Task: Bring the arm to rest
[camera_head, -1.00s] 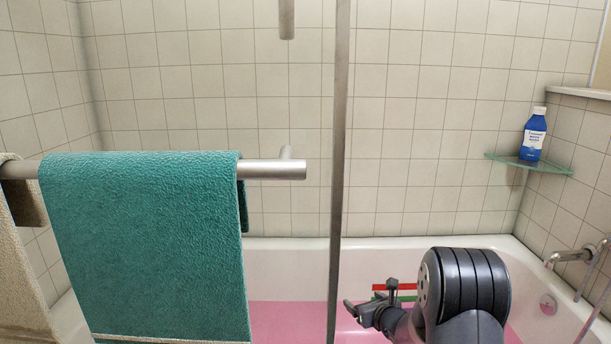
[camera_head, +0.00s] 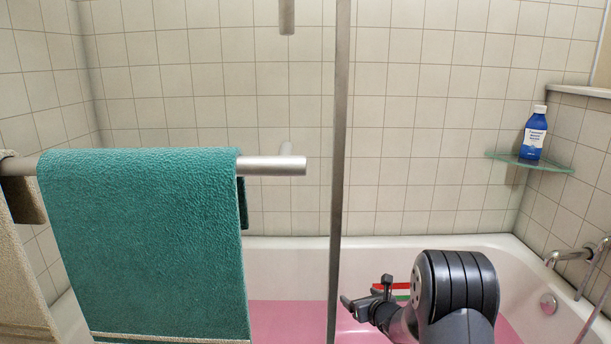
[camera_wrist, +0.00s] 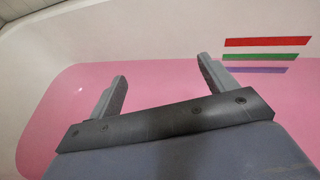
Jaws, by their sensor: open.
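My gripper (camera_wrist: 162,80) is open in the wrist view, with its two fingers spread and nothing between them. It faces the white bathtub (camera_wrist: 150,30) and its pink bottom (camera_wrist: 160,88). In the head view my gripper (camera_head: 362,303) shows at the lower middle, in front of the tub, left of my dark rounded arm joint. How far it is from the tub surface, I cannot tell.
A teal towel (camera_head: 145,240) hangs over a metal bar (camera_head: 272,166) at the left. A thin vertical metal edge (camera_head: 338,150) stands left of my arm. A blue bottle (camera_head: 534,135) stands on a glass corner shelf (camera_head: 552,166). Red, green and purple stripes (camera_wrist: 268,42) mark the tub.

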